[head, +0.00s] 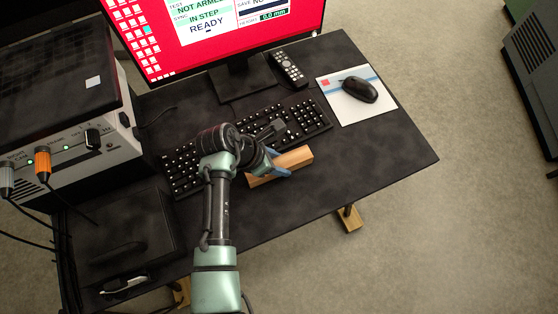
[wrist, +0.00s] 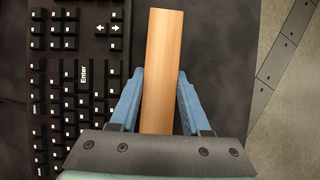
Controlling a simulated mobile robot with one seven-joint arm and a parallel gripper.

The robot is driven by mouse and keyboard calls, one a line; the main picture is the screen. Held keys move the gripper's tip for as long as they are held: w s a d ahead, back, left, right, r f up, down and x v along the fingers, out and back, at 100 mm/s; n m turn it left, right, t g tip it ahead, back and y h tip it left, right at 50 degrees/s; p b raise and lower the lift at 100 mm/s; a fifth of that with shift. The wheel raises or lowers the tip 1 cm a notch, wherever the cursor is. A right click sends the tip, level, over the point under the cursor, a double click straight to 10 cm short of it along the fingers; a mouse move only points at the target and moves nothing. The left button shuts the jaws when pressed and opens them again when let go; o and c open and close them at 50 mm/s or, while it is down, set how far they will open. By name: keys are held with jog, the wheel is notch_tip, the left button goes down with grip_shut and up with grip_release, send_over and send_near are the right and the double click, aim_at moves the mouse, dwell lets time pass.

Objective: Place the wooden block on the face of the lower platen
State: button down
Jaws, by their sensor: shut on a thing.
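The wooden block (head: 294,160) is a long, light-brown bar near the front edge of the desk, beside the keyboard. In the wrist view the block (wrist: 164,60) runs lengthwise between the two blue fingers. My gripper (head: 279,170) is shut on the block; in the wrist view my gripper (wrist: 159,85) has a finger on each side of it. Part of the block is hidden by my wrist and fingers. I cannot tell whether the block touches the desk. The lower platen is not in view.
A black keyboard (head: 300,120) lies right behind the block. A monitor (head: 215,30), a remote (head: 288,70) and a mouse (head: 359,90) on a pad (head: 378,108) stand farther back. A grey instrument box (head: 60,140) with cables is at left. The desk's right front (head: 390,165) is clear.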

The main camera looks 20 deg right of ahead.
jog(key=shift+f, duration=0.15)
jog(key=c, duration=0.6)
grip_release()
jog(key=shift+c, duration=0.2)
jog(key=p+v, duration=0.1)
jog(key=v, duration=1.1)
jog(key=shift+r, duration=0.25)
